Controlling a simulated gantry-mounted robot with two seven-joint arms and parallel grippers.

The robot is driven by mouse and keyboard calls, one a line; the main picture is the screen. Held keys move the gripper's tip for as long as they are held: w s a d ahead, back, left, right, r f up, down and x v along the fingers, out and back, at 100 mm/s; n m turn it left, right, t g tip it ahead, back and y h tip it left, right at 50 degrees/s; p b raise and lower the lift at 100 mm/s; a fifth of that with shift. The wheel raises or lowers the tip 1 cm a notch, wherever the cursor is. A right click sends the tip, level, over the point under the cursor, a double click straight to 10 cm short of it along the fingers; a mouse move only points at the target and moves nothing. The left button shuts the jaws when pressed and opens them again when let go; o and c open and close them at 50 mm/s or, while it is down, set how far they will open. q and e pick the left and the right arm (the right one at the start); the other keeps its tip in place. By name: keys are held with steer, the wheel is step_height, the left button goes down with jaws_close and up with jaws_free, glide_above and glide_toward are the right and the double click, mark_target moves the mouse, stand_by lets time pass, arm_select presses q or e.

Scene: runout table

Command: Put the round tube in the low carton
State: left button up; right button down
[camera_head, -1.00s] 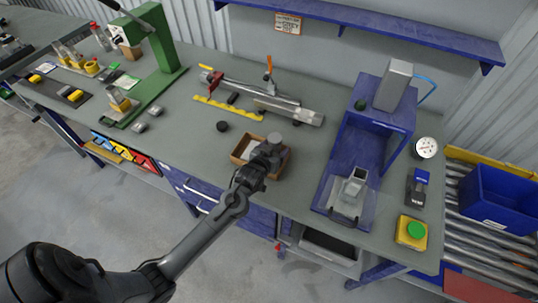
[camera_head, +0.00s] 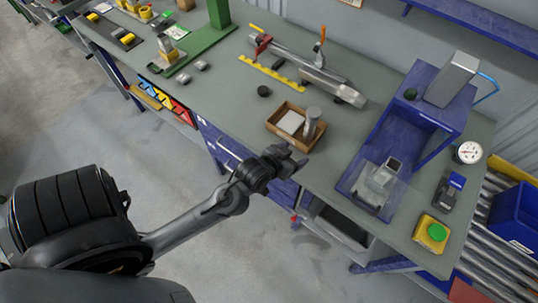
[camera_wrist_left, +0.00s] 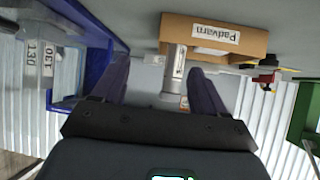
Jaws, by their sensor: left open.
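The low carton (camera_head: 279,132) is a small brown open box near the table's front edge. The grey round tube (camera_head: 311,123) stands upright in its right part, beside a pale flat piece (camera_head: 291,122). In the left wrist view, which is upside down, the tube (camera_wrist_left: 175,62) projects from the carton (camera_wrist_left: 176,28), which bears a "Padvarn" label. My left gripper (camera_head: 292,161) is open and empty, just in front of the carton and apart from the tube. Its fingers (camera_wrist_left: 160,70) frame the tube in the wrist view. The tube's lower end is hidden. My right gripper is not in view.
A blue stand (camera_head: 426,110) with a grey block and a clear-covered part is to the right. A yellow box with green button (camera_head: 432,233) is at the front right. A black puck (camera_head: 264,91) and yellow strip (camera_head: 270,72) lie behind the carton.

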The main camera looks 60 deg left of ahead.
arm_select(q)
steer(key=s+d+f+m+g+h, duration=0.1)
steer(key=s+d+f+m+g, duration=0.1)
steer(key=s, duration=0.6)
steer(key=s+d+f+m+g+h, duration=0.1)
steer(key=s+d+m+g, duration=0.1)
steer(key=s+d+g, duration=0.3)
steer(key=s, duration=0.4)
steer(key=shift+d+f, duration=0.35)
steer(key=shift+w, duration=0.1)
step_height(320, 180, up, 24)
steer(key=p, duration=2.4)
